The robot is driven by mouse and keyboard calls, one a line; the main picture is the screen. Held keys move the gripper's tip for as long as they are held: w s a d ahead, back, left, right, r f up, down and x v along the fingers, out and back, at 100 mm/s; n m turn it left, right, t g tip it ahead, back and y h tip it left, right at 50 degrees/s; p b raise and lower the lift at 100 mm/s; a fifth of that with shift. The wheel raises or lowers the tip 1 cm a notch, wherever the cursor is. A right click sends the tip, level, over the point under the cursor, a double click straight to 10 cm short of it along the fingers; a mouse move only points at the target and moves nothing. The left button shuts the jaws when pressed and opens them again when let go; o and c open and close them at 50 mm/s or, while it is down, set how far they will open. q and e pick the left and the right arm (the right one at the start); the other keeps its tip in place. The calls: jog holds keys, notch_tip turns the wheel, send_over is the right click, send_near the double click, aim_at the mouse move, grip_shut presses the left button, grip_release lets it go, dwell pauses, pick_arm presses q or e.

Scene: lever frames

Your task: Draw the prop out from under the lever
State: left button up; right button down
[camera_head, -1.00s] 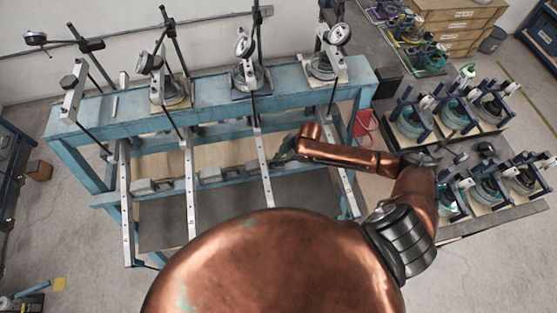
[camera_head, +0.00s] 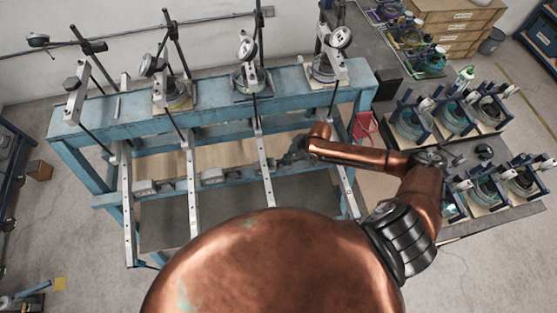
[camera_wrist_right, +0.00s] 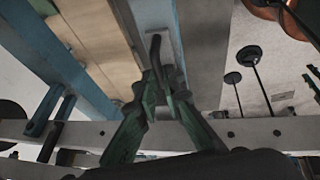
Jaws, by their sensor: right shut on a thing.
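Several long pale steel levers run from the blue frame toward me in the head view. My right gripper (camera_head: 290,156) is beside the third lever from the left (camera_head: 265,165), on its right side. In the wrist view the green fingers of my right gripper (camera_wrist_right: 163,90) are closed on a dark upright grip (camera_wrist_right: 155,50), which I take to be part of the prop. A lever (camera_wrist_right: 60,132) with holes crosses behind the fingers. Where the prop meets the lever is hidden. My left gripper is not in view.
The blue frame (camera_head: 110,118) carries clamps and dial gauges on top. Grey blocks (camera_head: 213,176) sit along its lower rail. A bench at right holds several fixtures (camera_head: 413,122). A red bin (camera_head: 366,128) stands behind my right arm.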

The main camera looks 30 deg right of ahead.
jog(key=d, duration=0.2)
jog(key=s+d, duration=0.1)
jog(key=d, duration=0.1)
jog(key=s+d, duration=0.1)
jog(key=d, duration=0.2)
jog(key=shift+p, duration=0.3)
jog(key=shift+w+d, duration=0.1)
jog(key=shift+d, duration=0.05)
jog(key=c, duration=2.3)
grip_release()
jog(key=shift+o, duration=1.3)
jog(key=v, duration=1.1)
jog(key=shift+s+r, duration=0.2)
jog(key=shift+r, duration=0.2)
